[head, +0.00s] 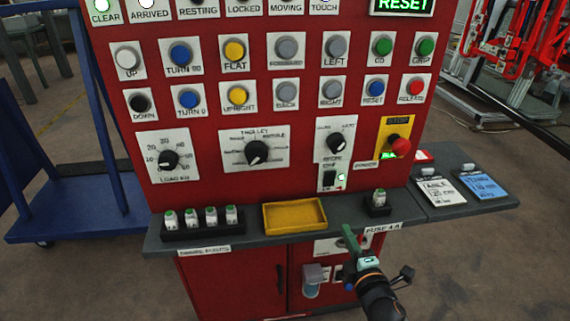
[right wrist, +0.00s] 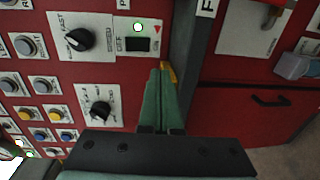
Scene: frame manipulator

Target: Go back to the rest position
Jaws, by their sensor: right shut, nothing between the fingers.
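My right gripper (head: 348,234) has green fingers and is low in front of the grey shelf's front edge, to the left of the "FUSE 4 A" label. In the right wrist view its green fingers (right wrist: 160,95) are together and empty, pointing toward the red panel. My left gripper does not show in the head view. The red control panel (head: 300,107) stands upright ahead, with knobs, buttons and a rocker switch (head: 330,180) beside a lit green lamp.
The grey shelf (head: 260,236) carries a row of several spare fuses (head: 200,217), a yellow tray (head: 295,215) and a single fuse in a holder (head: 378,200). Cards (head: 441,189) lie on the right side shelf. A blue cart (head: 75,205) is at left. Red doors are below.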

